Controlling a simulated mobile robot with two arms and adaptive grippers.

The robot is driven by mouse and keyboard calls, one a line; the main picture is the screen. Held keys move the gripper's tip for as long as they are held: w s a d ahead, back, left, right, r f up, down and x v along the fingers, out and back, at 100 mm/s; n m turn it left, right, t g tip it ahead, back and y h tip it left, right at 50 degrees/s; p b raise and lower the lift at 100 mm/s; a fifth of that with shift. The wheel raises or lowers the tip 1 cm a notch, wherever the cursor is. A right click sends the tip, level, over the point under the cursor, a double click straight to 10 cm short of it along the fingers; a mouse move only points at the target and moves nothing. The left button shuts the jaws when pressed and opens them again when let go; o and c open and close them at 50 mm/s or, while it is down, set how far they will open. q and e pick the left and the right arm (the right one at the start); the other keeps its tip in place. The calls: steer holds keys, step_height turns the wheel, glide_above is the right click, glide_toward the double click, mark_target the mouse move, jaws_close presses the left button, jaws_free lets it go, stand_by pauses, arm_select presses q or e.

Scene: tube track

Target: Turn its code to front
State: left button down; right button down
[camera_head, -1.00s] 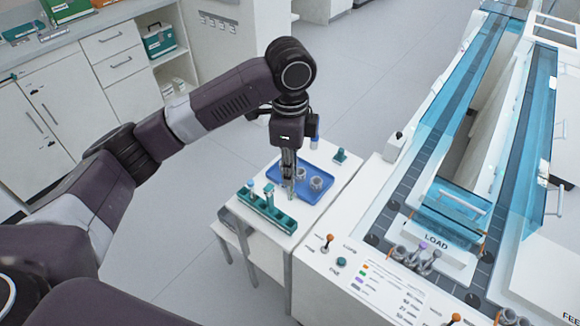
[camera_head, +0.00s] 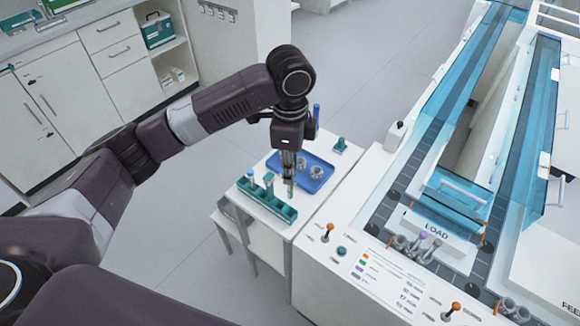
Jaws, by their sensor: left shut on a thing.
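My left gripper (camera_head: 290,182) points down over the small white table, between the teal tube rack and the blue tray. It is shut on a slim tube, mostly hidden by the fingers and too small to show its code. The teal rack (camera_head: 280,215) stands along the table's front, with tubes in its left part: a blue-topped tube (camera_head: 250,174) and a teal-topped one (camera_head: 268,178). The gripper is at the rack's right half; I cannot tell whether the tube touches the rack. My right gripper is not in view.
The blue tray (camera_head: 325,181) behind the gripper holds grey ring-shaped carriers (camera_head: 316,172). A teal item (camera_head: 340,145) stands at the table's back right.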

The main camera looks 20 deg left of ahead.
mark_target(291, 198)
arm_select(q)
steer(key=shift+f+b, duration=1.1)
steer(key=shift+f, duration=4.05)
steer(key=shift+r+n+p, duration=0.1)
steer(key=shift+n+p, duration=0.5)
steer(key=shift+p, duration=0.4)
steer(key=shift+n+p, duration=2.7)
steer(key=shift+p, duration=0.65)
steer(key=shift+n+p, duration=1.5)
steer(key=shift+p, duration=0.15)
steer(key=shift+d+n+p, duration=0.1)
steer(key=shift+n+p, duration=2.4)
steer(key=shift+n, duration=0.2)
steer(key=n, duration=0.3)
steer(key=shift+n, duration=1)
